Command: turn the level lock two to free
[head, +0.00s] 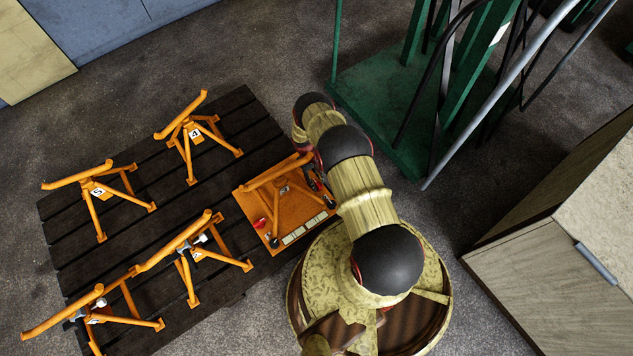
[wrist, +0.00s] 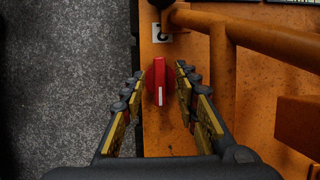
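A red knob (wrist: 158,82) with a white line on its near half stands on an orange plate (wrist: 147,140) in the wrist view. It lies between the two fingers of my gripper (wrist: 159,72), which are spread, with a visible gap on each side. The knob's white line points toward the bottom of the wrist view. In the head view, my gripper (head: 318,182) is at the right edge of the orange plate (head: 247,205), mostly hidden by my arm. The knob under it is hidden there. Another red part (head: 260,223) shows at the plate's left side.
A small white label with a black part (wrist: 162,34) lies beyond the knob. An orange tube frame (wrist: 222,60) rises close right of the fingers. Several orange stands (head: 192,132) occupy the dark pallet (head: 230,105). A green rack (head: 385,125) and a cabinet (head: 560,230) stand right.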

